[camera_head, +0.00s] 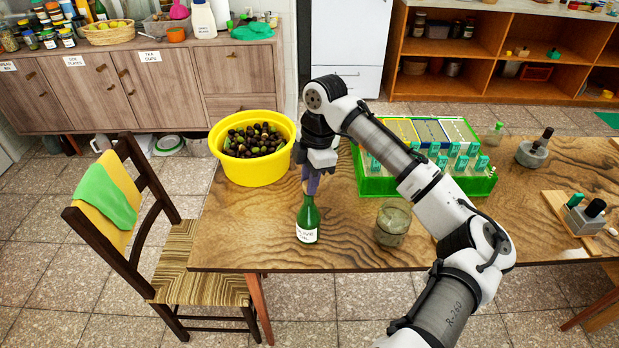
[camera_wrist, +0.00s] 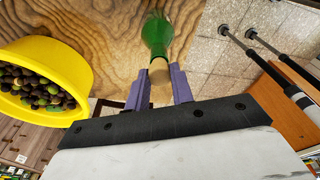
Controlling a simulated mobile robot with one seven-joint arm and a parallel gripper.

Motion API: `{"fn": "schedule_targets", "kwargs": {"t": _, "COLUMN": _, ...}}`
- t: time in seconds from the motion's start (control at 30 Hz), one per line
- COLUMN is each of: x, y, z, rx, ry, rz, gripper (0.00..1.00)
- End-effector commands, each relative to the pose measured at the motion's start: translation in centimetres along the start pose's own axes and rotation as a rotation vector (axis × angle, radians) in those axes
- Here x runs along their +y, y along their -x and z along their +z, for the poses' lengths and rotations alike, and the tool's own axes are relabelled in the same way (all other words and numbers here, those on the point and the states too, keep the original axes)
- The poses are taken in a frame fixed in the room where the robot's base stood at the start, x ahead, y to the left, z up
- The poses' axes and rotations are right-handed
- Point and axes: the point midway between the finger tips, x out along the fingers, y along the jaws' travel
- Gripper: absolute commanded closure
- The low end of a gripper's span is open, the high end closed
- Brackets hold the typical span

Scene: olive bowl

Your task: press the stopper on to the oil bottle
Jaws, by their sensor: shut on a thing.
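The green oil bottle (camera_head: 307,226), with a white label, stands upright on the wooden table near its front edge. It also shows in the wrist view (camera_wrist: 157,34). My gripper (camera_head: 311,186), with purple fingers, points down right over the bottle's neck. In the wrist view the tan stopper (camera_wrist: 160,73) sits between the two fingers, and they are shut on it. The stopper lines up with the bottle's mouth and appears to meet it. I cannot tell how deep it sits. In the head view my fingers hide the stopper.
A yellow bowl of olives (camera_head: 250,168) stands left of the bottle. A glass jar (camera_head: 392,223) stands to its right, and a green crate (camera_head: 375,185) with cartons is behind that. A chair (camera_head: 130,215) stands left of the table (camera_head: 345,255). The table's front edge is close.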

Motion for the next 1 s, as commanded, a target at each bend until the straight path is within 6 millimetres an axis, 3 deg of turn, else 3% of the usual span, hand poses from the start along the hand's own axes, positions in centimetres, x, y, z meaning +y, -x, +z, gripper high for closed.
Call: {"fn": "schedule_targets", "kwargs": {"t": 1.0, "x": 0.0, "y": -1.3, "z": 0.2, "rx": 0.000, "ry": 0.001, "rz": 0.000, "gripper": 0.97}}
